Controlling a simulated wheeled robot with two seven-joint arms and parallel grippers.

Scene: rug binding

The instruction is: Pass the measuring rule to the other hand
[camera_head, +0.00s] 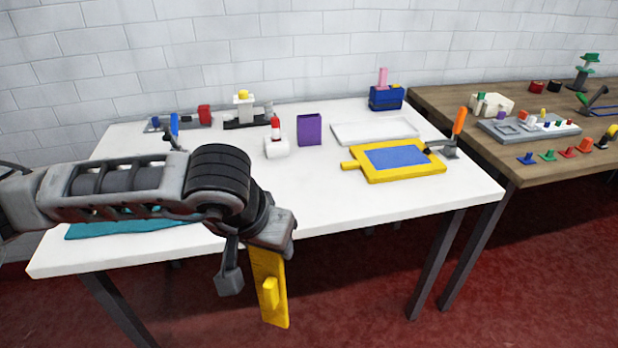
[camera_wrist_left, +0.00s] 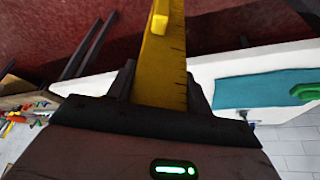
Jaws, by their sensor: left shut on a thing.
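The measuring rule (camera_head: 268,290) is a flat yellow bar with a small raised yellow block on it. It hangs down in front of the white table's front edge. My left gripper (camera_head: 256,250) is shut on its upper end, in the lower middle of the head view. In the left wrist view the rule (camera_wrist_left: 160,70) extends away from between the fingers of my left gripper (camera_wrist_left: 162,92), with dark tick marks along one edge. The gripped end is hidden. My right gripper is in neither view.
The white table (camera_head: 330,200) holds a yellow frame with a blue panel (camera_head: 398,159), a purple box (camera_head: 309,130), a white tray (camera_head: 375,131) and a teal cloth (camera_head: 120,228) partly behind my arm. A wooden table (camera_head: 440,100) with small parts stands right. Red floor in front is clear.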

